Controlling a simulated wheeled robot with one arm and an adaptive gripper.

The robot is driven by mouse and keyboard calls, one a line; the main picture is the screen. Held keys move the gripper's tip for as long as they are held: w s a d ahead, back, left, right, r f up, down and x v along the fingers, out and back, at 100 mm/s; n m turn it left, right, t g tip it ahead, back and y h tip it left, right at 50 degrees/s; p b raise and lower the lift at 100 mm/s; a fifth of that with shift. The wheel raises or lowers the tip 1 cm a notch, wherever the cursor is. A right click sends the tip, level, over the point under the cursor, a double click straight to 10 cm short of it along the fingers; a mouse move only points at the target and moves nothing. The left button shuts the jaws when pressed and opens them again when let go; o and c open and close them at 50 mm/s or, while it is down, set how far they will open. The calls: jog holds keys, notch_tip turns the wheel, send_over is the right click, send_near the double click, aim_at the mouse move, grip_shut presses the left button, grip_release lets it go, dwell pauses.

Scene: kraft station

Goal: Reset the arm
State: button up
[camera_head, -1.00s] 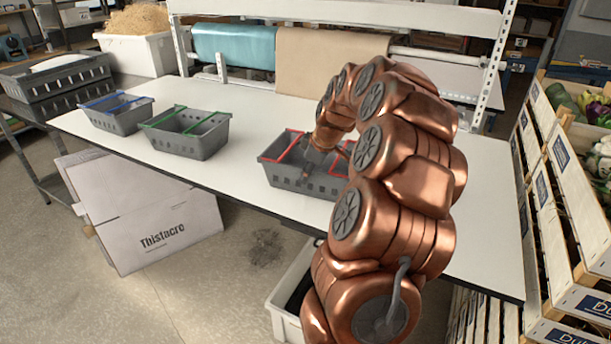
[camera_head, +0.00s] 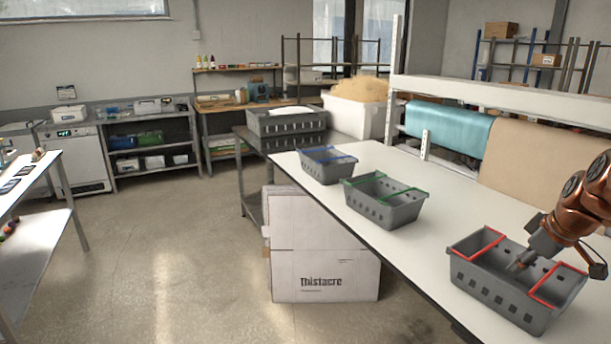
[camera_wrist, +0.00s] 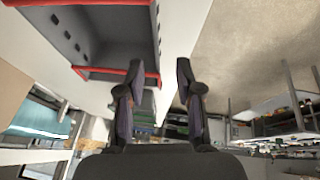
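My gripper (camera_head: 522,262) is at the red-marked grey basket (camera_head: 497,288), with its tips over or just inside the basket's opening; I cannot tell how deep. In the wrist view my gripper (camera_wrist: 156,80) shows two dark fingers spread apart with nothing between them. The red-marked basket (camera_wrist: 95,42) fills the upper left there, beside the fingers, and the part of its inside that shows looks empty. My copper arm (camera_head: 590,200) comes in from the right edge of the head view; most of it is out of frame.
A green-marked basket (camera_head: 392,207) and a blue-marked basket (camera_head: 326,168) stand farther along the white table (camera_head: 400,255). A large cardboard box (camera_head: 318,262) stands on the floor beside the table. The floor at left is open. A shelf frame with paper rolls runs behind the table.

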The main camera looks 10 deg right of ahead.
jog(key=s+a+f+g+y, duration=0.1)
jog(key=s+a, duration=0.1)
jog(key=a, duration=1.1)
jog(key=s+a+f+g, duration=0.1)
jog(key=s+a+g, duration=0.1)
jog(key=a, duration=1)
jog(key=s+a+f+m+g, duration=0.1)
jog(key=s+a+f, duration=0.3)
jog(key=s, duration=0.6)
jog(key=s+a+f+m+g+h, duration=0.1)
jog(key=s+a+f+m+g, duration=0.1)
jog(key=s+a, duration=0.5)
jog(key=s+f+m, duration=0.1)
jog(key=s, duration=0.3)
jog(key=shift+s+a+f+m+g, duration=0.2)
jog(key=shift+f+m+g, duration=0.1)
jog(key=shift+f+m, duration=0.1)
jog(key=shift+o, duration=0.6)
jog(key=shift+w, duration=0.1)
